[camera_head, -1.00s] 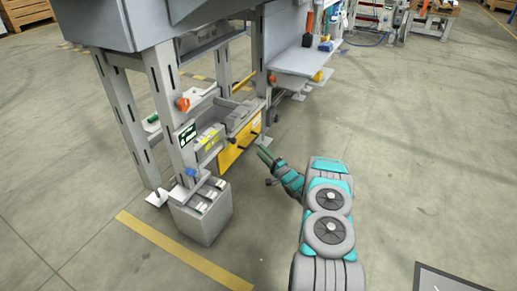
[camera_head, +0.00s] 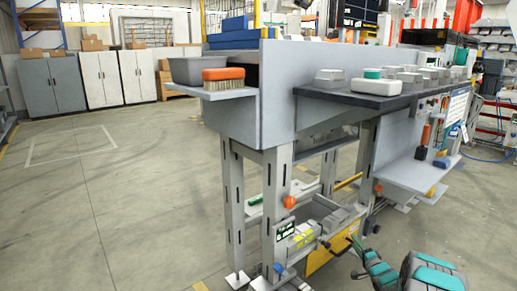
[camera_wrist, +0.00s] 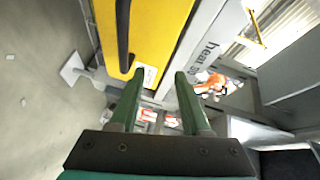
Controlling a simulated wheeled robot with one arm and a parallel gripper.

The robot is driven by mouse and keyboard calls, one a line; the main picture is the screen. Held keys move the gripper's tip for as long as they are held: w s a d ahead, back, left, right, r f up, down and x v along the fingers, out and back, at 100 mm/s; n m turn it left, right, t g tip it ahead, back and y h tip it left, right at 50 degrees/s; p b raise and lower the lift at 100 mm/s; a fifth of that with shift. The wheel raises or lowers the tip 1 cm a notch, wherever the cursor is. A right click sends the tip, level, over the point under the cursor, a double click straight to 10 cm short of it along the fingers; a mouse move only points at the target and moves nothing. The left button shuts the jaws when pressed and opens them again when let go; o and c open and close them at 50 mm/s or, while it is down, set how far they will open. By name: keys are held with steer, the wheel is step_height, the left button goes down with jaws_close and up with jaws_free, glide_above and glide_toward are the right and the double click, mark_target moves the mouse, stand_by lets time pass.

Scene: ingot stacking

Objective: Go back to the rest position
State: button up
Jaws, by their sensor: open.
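My gripper (camera_head: 356,245) is low at the right front of the workbench, beside the yellow panel (camera_head: 326,254) under it. In the wrist view my gripper (camera_wrist: 160,82) shows two green fingers spread apart, with nothing held between them. The yellow panel (camera_wrist: 150,35) fills the upper middle of that view, just beyond the fingers. Several light grey blocks, which look like ingots (camera_head: 330,78), rest on the dark bench top (camera_head: 365,100).
The grey workbench (camera_head: 277,120) stands close ahead, with a brush (camera_head: 224,80) on its left shelf. A low side shelf (camera_head: 402,175) juts out above and right of my gripper. Open floor (camera_head: 110,200) lies to the left. Cabinets (camera_head: 100,78) stand far back.

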steer(key=s+a+r+n+g+h+p, duration=0.2)
steer(key=s+a+r+n+g, duration=0.15)
steer(key=s+r, duration=0.5)
steer(key=s+a+r+n+g+h+p, duration=0.25)
steer(key=s+a+r+g, duration=0.2)
steer(key=r, duration=0.75)
steer(key=s+a+r+n+g+p, duration=0.1)
steer(key=s+a+r+n+g, duration=0.1)
steer(key=s, duration=1.5)
steer(key=s+a+r+n+g+y+p, duration=0.1)
steer(key=s+a+r+n+g+p, duration=0.1)
steer(key=s+a+r+g, duration=0.3)
steer(key=s+a+r+n+g+y+p, duration=0.1)
steer(key=s+a+r, duration=0.4)
steer(key=s, duration=2.3)
steer(key=a+n+g+p, duration=0.1)
steer(key=a+n+g, duration=0.1)
steer(key=a, duration=0.3)
steer(key=shift+s+a+n+g, duration=0.2)
steer(key=shift+s+n+g, duration=0.1)
steer(key=shift+n, duration=0.1)
steer(key=shift+c, duration=0.3)
